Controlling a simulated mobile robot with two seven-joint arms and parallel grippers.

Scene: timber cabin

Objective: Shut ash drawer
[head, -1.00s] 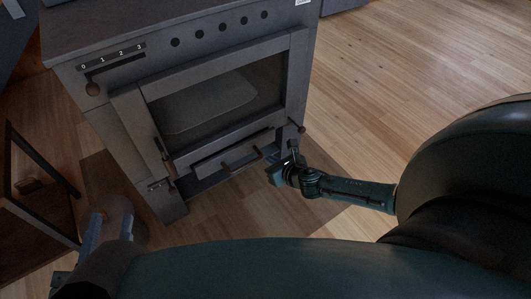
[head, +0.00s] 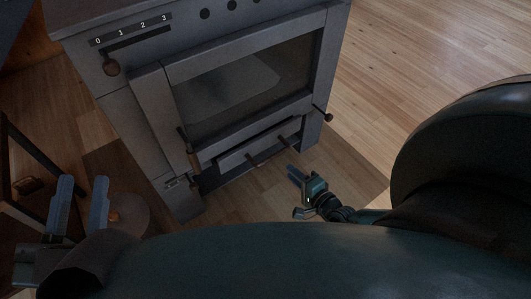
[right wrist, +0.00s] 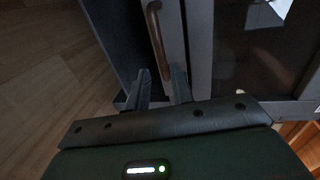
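The ash drawer (head: 262,146) is the low grey front under the glass door of the stove (head: 140,135). In the right wrist view the drawer front (right wrist: 174,42) and a curved handle (right wrist: 157,40) lie just beyond the open, empty fingers (right wrist: 160,86). My left gripper (head: 79,203) is open and empty at the lower left, away from the stove.
The stove's glass door (head: 240,90) looks shut above the drawer, with a brown-gripped latch (head: 190,155) at its left. A dark-framed object (head: 25,180) stands on the left. A round container (head: 130,213) is behind my left gripper. Wooden floor (head: 410,60) is free on the right.

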